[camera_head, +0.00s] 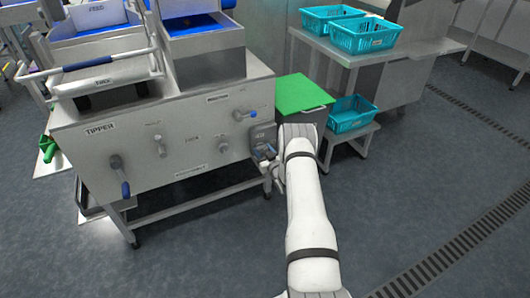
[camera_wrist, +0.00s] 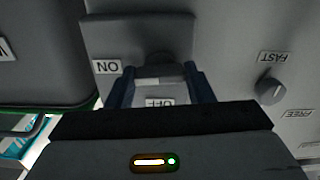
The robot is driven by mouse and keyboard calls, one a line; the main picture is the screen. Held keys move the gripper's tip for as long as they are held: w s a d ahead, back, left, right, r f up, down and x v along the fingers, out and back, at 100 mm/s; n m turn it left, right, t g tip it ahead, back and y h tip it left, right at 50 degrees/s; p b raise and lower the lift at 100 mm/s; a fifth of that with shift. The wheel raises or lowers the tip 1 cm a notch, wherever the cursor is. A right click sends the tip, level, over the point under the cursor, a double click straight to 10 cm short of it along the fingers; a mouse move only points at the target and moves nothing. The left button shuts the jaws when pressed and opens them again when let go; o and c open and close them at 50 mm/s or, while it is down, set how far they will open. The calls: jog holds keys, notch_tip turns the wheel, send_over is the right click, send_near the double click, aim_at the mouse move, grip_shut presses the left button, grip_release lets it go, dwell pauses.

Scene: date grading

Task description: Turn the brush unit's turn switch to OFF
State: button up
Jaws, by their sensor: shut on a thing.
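The brush unit's turn switch (camera_wrist: 158,68) is a dark round knob on a grey box (camera_wrist: 130,30) in the wrist view. An ON label (camera_wrist: 107,67) sits to its left and an OFF label (camera_wrist: 160,102) just below it, both upside down. My gripper (camera_wrist: 160,88) has its two dark blue fingers on either side of the knob and is shut on it. A pale bar crosses the knob's lower part; which label the knob points to I cannot tell. In the head view the grey switch box (camera_head: 263,133) is at the machine's right end, with my gripper (camera_head: 268,164) against it.
A dial (camera_wrist: 272,90) with FAST and FREE labels is to the right in the wrist view. The machine's front panel (camera_head: 190,150) carries blue-handled levers. A green-topped stand (camera_head: 302,93) is behind my wrist. Teal crates (camera_head: 362,36) stand on a bench. The floor at right is clear.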

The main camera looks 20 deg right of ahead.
jog(key=shift+n+b, duration=8.15)
jog(key=shift+n, duration=0.25)
jog(key=o, duration=1)
jog(key=s+p, duration=0.2)
jog(key=s, duration=0.5)
jog(key=shift+s, duration=0.4)
